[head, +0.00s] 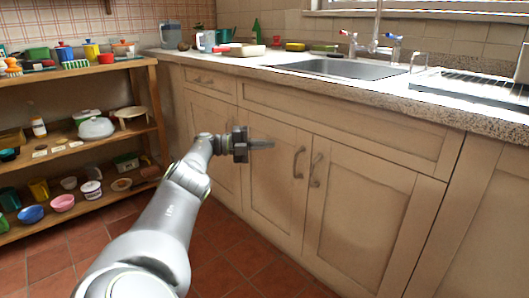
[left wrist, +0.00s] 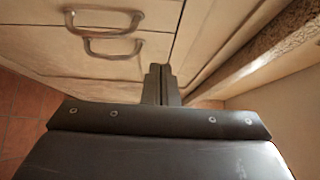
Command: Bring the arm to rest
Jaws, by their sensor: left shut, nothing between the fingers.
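My left arm (head: 165,215) reaches forward from the bottom of the head view. My left gripper (head: 268,145) points right in front of the lower cabinet doors, and its fingers are shut with nothing between them. In the left wrist view the closed fingers (left wrist: 160,80) point at the cabinet front, and two door handles (left wrist: 104,34) show to their upper left. I cannot tell whether the fingertips touch the cabinet. My right gripper is not in view.
The counter (head: 330,84) with a sink (head: 345,68) runs above the cabinet (head: 330,140). Two handles (head: 298,162) stick out near the gripper. A wooden shelf (head: 80,74) with dishes stands at the left. The tiled floor (head: 225,255) is clear.

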